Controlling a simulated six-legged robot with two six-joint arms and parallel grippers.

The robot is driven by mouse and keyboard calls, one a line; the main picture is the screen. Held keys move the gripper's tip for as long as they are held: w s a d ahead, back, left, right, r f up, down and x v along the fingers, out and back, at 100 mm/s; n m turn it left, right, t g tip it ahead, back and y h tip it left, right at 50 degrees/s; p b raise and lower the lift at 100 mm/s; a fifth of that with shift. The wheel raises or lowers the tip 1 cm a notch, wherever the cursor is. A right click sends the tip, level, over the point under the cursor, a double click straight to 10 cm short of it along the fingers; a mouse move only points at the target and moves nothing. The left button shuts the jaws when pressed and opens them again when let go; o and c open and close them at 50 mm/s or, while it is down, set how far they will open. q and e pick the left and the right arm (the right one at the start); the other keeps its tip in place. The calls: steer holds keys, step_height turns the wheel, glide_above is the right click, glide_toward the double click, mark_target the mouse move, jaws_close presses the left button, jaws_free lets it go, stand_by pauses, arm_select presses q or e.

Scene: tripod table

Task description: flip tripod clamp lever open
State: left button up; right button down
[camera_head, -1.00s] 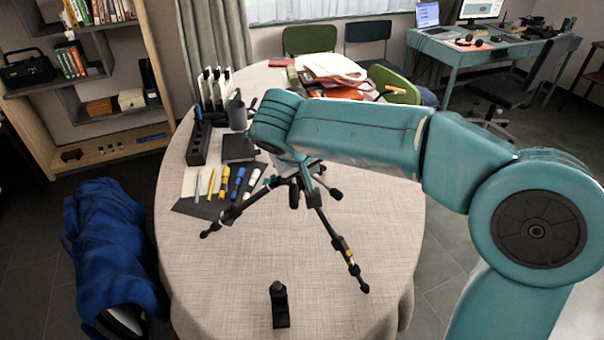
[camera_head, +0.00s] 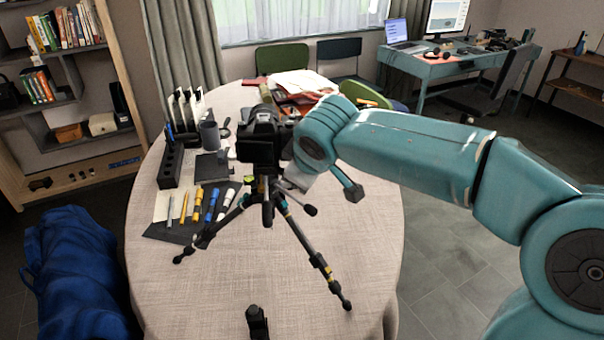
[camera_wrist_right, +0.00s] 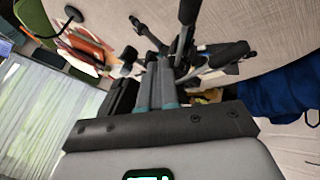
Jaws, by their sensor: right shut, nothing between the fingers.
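The black tripod (camera_head: 303,238) stands with spread legs on the table, with a dark camera (camera_head: 260,143) on its head. A leg clamp with a yellow mark (camera_head: 321,264) shows on its right leg. I cannot tell which part is the clamp lever, or whether it is open. My right arm comes in from the right, and its wrist is just right of the camera. Dark tripod parts (camera_wrist_right: 190,50) show close beyond the fingertips. My left gripper is out of view.
The round table (camera_head: 215,290) is clear at the front, except for a small black object (camera_head: 257,322). Pens lie on a dark mat (camera_head: 175,231) to the left, near a black organiser (camera_head: 171,165) and a mug (camera_head: 209,136). Papers (camera_head: 303,83) lie at the back.

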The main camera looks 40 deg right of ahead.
steer(key=shift+w, duration=0.1)
steer(key=shift+w+a, duration=0.4)
steer(key=shift+w, duration=0.2)
steer(key=shift+r, duration=0.15)
